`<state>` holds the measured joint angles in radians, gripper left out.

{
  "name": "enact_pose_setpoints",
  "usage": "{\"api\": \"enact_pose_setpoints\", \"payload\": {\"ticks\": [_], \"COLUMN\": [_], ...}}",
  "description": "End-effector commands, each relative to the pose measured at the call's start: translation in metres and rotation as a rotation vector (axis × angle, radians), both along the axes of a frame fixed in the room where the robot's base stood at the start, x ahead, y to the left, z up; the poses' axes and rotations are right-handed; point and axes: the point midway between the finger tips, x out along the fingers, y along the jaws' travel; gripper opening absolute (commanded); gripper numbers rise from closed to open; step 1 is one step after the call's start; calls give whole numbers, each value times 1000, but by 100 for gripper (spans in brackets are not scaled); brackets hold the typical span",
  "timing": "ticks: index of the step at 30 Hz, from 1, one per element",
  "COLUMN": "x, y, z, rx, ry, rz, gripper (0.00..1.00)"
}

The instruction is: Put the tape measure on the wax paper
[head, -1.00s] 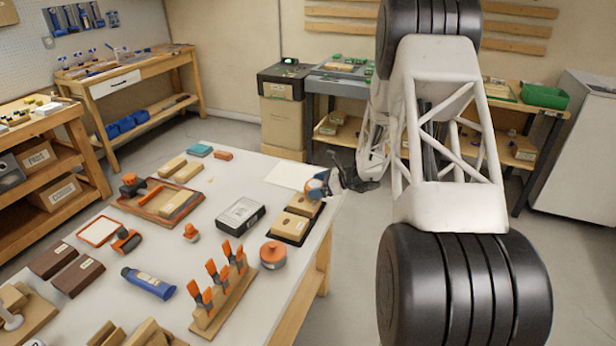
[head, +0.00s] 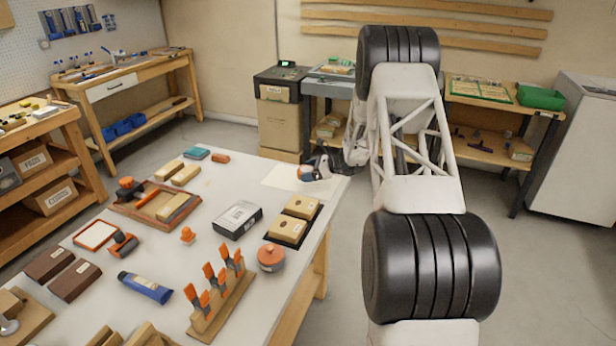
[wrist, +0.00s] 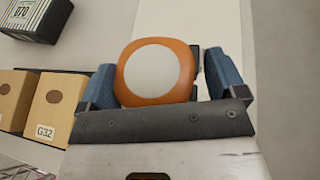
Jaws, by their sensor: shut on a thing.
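The tape measure (wrist: 155,73) has an orange rim and a round pale grey face. It sits between the blue fingers of my gripper (wrist: 161,85) in the wrist view. My gripper (head: 318,166) is shut on it; only a small orange part of the tape measure (head: 305,175) shows in the head view. The wax paper (head: 280,178) is a white sheet at the far right of the bench, and it also shows in the wrist view (wrist: 180,20). The gripper and tape measure are over its right part. I cannot tell whether the tape measure touches the paper.
Two tan blocks in a dark tray (head: 270,238) lie nearer me than the paper. A black-and-white box (head: 237,220) is left of them, and a round orange-topped container (head: 271,258) is in front. The bench's right edge is close to the paper.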

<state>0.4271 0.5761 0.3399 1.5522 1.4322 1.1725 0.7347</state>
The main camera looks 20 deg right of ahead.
Motion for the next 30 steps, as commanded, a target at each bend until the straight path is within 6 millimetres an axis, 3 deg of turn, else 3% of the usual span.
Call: {"api": "enact_pose_setpoints", "payload": {"ticks": [7,20,30], "x": [20,21,21], "y": [-5,-6,-6], "z": [-1,-2,-31], "rx": [-1,-1,0], "ry": [-2,-1,0], "rz": [0,0,0], "gripper": [59,59,59]}}
